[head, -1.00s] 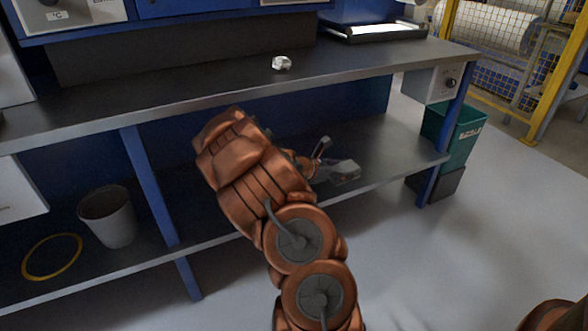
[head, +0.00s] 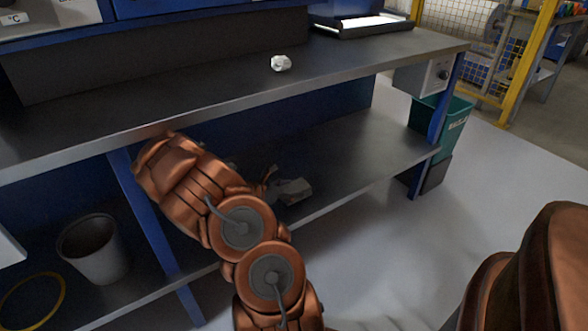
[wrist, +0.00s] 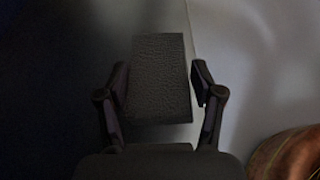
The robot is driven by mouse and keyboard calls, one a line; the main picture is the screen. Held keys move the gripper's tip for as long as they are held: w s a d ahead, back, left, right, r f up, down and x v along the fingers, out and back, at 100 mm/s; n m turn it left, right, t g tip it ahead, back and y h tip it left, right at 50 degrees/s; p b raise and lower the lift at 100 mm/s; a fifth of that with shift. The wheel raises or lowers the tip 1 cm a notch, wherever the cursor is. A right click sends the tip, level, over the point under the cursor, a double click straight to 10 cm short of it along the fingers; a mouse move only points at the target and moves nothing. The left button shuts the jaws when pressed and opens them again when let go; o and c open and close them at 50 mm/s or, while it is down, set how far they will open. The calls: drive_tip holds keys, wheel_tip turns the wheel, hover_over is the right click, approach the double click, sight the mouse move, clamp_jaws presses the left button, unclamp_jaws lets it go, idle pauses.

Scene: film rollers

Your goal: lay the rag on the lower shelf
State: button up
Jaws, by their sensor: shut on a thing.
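My gripper (wrist: 160,82) is shut on a dark grey, textured, folded rag (wrist: 160,60), with one finger on each side. In the head view the rag (head: 293,190) shows as a small grey block beyond my arm, over the front part of the lower shelf (head: 365,155). In the wrist view the rag is above the shelf's front edge, with dark shelf on the left and pale floor on the right. Its height above the shelf is hard to tell. My arm hides most of the gripper in the head view.
A grey bin (head: 95,250) and a yellow ring (head: 32,302) are on the lower shelf's left part, beyond a blue post (head: 145,215). The shelf right of the rag is clear. A crumpled white thing (head: 281,63) lies on the upper worktop (head: 360,62). A green bin (head: 455,125) stands at the right end.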

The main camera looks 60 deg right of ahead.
drive_tip(key=b, duration=0.5)
hover_over(310, 181)
drive_tip(key=shift+f, duration=0.8)
drive_tip(key=shift+f+b, duration=0.8)
drive_tip(key=shift+f, duration=0.9)
drive_tip(key=shift+f, duration=0.15)
drive_tip(key=o, duration=1.1)
drive_tip(key=shift+o, duration=0.2)
drive_tip(key=shift+a+r, duration=0.15)
drive_tip(key=shift+r, duration=0.15)
drive_tip(key=p+v, duration=0.4)
drive_tip(key=v, duration=0.7)
drive_tip(key=shift+w+a, duration=0.2)
drive_tip(key=shift+a, duration=0.1)
